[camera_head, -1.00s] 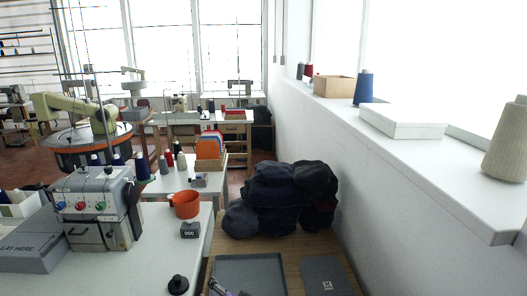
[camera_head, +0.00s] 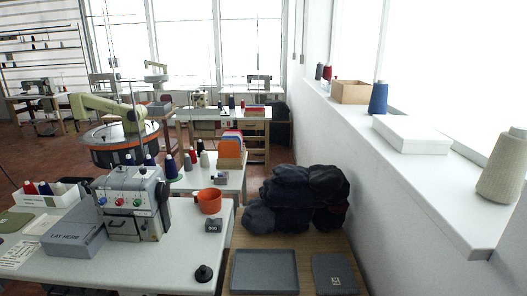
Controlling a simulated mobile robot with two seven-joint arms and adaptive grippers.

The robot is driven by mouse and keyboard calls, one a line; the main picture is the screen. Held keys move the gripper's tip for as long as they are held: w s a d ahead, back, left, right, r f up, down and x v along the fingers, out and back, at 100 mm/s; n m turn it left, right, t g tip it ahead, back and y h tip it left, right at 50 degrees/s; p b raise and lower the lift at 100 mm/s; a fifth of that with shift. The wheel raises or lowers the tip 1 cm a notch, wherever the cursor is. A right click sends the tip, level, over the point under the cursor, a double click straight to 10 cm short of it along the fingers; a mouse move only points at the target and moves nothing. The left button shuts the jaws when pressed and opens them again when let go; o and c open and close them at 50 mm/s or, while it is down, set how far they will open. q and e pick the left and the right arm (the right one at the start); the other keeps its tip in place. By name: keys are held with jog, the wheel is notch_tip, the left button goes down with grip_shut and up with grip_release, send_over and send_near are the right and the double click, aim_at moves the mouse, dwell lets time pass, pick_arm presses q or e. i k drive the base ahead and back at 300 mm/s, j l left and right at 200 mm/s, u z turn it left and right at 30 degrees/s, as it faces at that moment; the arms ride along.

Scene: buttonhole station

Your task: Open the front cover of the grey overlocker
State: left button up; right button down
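The grey overlocker (camera_head: 134,203) stands on the white table at the left. It has coloured dials on its upper front and thread cones behind its top. Its lower front panel looks closed, though it is small at this distance. Neither of my grippers shows in the head view now.
A grey box marked "LAY HERE" (camera_head: 75,236) stands left of the overlocker on the white table (camera_head: 140,268). An orange pot (camera_head: 209,201), a small dark counter (camera_head: 213,226) and a black knob-like object (camera_head: 204,273) are to its right. A grey tray (camera_head: 264,271) lies on the wooden surface.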

aim_at(118, 229)
jog(key=u, duration=1.25)
